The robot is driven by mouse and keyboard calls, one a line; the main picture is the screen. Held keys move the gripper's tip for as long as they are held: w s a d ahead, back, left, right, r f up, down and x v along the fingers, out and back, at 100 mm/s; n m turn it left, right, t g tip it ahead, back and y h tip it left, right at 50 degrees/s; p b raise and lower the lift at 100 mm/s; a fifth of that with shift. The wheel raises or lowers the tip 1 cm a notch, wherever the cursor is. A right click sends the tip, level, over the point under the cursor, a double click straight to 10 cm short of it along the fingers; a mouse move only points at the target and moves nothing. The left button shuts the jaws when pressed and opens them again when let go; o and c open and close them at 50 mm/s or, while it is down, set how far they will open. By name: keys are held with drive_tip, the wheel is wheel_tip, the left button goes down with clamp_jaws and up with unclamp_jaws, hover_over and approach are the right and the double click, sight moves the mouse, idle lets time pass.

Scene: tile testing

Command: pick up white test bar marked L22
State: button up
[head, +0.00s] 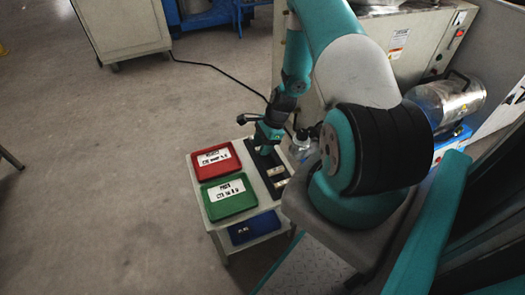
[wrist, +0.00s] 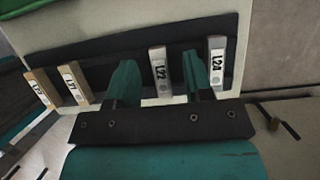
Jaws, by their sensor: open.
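The white test bar marked L22 (wrist: 160,70) stands in a dark rack (wrist: 108,73) in the wrist view. My gripper (wrist: 158,64) is open, with one teal finger on each side of this bar in the picture. I see no clear contact, and cannot tell how deep the fingers reach. A pale bar marked L24 (wrist: 217,62) stands just right of the right finger. Two tan-sided bars (wrist: 75,82) with labels stand at the left of the rack. In the head view, my gripper (head: 265,147) is over the rack's far end, and L22 cannot be made out there.
A red tray (head: 195,172) and a green tray (head: 210,213), each with a label card, lie left of the rack on a small white table (head: 246,222). A blue tray (head: 233,236) is on a lower level. A clear bottle (head: 299,147) stands near the rack's right side.

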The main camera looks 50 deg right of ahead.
drive_tip(key=shift+w+f, duration=0.1)
drive_tip(key=shift+f, duration=0.1)
drive_tip(key=shift+c, duration=0.5)
clamp_jaws()
drive_tip(key=shift+r, duration=0.1)
